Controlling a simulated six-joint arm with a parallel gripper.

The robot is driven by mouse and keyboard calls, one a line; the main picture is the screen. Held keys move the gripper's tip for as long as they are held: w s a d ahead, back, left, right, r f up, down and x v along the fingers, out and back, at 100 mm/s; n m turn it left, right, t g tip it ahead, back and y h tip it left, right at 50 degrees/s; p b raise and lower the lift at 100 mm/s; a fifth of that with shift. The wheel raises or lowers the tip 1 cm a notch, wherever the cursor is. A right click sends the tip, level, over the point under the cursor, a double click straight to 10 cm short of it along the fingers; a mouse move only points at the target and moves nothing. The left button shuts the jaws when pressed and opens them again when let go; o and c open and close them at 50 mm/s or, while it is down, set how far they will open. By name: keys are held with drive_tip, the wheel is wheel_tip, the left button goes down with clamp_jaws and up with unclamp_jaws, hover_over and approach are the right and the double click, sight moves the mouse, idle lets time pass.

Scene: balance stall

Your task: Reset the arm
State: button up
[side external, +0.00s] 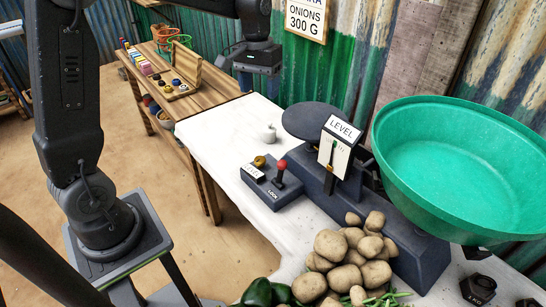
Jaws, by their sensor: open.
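My gripper (258,72) hangs at the top middle of the side external view, pointing down above the far end of the white table (215,135). It is open and nothing shows between its fingers. The balance scale stands on the white table, with a dark plate (312,121) on its left, a LEVEL card (338,140) with a pointer, and a large green pan (450,165) on its right. The green pan looks empty from here. A small grey weight with a knob (269,134) stands on the table left of the dark plate.
A dark control box (273,187) with a red-topped lever and a yellow knob sits before the scale. Potatoes (345,260) and green vegetables (268,293) lie in front. Dark weights (478,288) stand lower right. A wooden bench (200,100) with small items is behind. The table's left part is clear.

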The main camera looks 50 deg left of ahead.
drive_tip(key=s+d+r+m+t, duration=0.1)
drive_tip(key=s+d+m+t, duration=0.1)
drive_tip(key=s, duration=0.8)
drive_tip(key=s+d+r+m+t, duration=0.2)
drive_tip(key=s+d, duration=0.4)
drive_tip(key=s, duration=0.4)
drive_tip(key=shift+s+d+r+m+t+y, duration=0.3)
drive_tip(key=shift+m+t+y, duration=0.1)
drive_tip(key=shift+t, duration=0.5)
drive_tip(key=shift+w, duration=0.1)
idle(1.2)
